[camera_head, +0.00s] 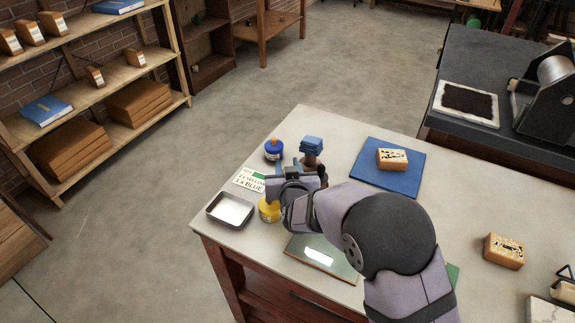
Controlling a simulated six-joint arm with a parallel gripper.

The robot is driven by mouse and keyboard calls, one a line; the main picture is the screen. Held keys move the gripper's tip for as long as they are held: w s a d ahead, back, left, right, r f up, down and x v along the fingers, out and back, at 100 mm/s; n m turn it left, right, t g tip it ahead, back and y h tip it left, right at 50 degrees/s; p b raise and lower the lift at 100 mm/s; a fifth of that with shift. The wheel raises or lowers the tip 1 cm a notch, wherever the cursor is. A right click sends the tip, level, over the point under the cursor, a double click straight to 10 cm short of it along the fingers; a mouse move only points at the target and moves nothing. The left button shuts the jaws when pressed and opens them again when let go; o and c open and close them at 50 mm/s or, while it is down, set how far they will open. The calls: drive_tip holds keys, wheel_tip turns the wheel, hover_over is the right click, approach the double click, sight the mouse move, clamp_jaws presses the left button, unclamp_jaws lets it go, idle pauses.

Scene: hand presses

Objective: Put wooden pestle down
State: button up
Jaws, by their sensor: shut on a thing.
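My gripper (275,187) is at the left end of the pale table, close above and behind a yellow jar (268,210). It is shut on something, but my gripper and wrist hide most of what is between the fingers. I take this to be the wooden pestle, though its shape cannot be made out. Whether its lower end touches the jar or the table cannot be told.
Around my gripper stand a blue jar (273,150), a blue-topped object (312,146), a printed card (249,180) and a metal tray (230,210). A blue mat (362,170) bears a patterned block (393,159). Bare table lies right of the mat.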

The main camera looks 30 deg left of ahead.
drive_tip(key=shift+f, duration=0.1)
drive_tip(key=o, duration=1.1)
drive_tip(key=shift+r, duration=0.25)
drive_tip(key=b+v, duration=0.1)
drive_tip(key=v, duration=1.1)
drive_tip(key=shift+f, duration=0.15)
